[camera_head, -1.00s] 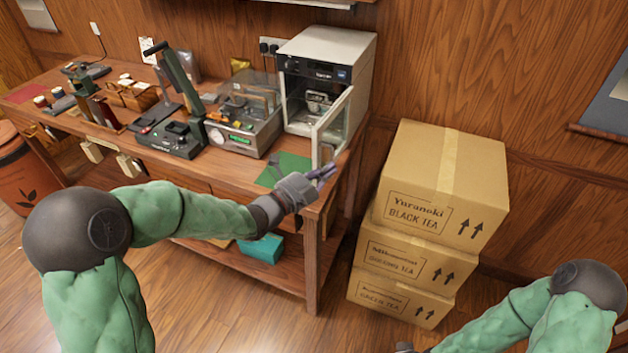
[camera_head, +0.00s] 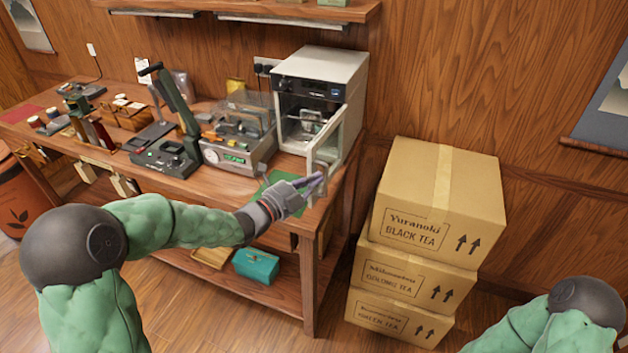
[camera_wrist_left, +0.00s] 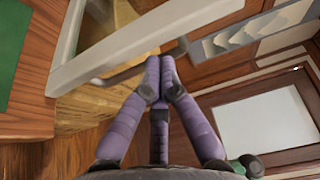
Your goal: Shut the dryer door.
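The dryer (camera_head: 340,66) is a white box with a dark control strip, at the right end of the workbench in the head view. Its framed glass door (camera_head: 337,140) stands open, swung out towards the bench's front edge. My left gripper (camera_head: 312,184) is at the door's lower free end. In the left wrist view the door's pale frame (camera_wrist_left: 130,45) crosses the top, and the purple fingers (camera_wrist_left: 160,80) are closed together at its bar handle (camera_wrist_left: 125,76). No grip around the handle is visible; contact cannot be told. My right gripper is out of view.
Stacked tea cartons (camera_head: 440,195) stand on the floor right of the workbench (camera_head: 225,190). A green mat (camera_head: 285,180) lies before the dryer. A clear-lidded machine (camera_head: 240,140) stands left of it. A teal box (camera_head: 256,265) is on the lower shelf.

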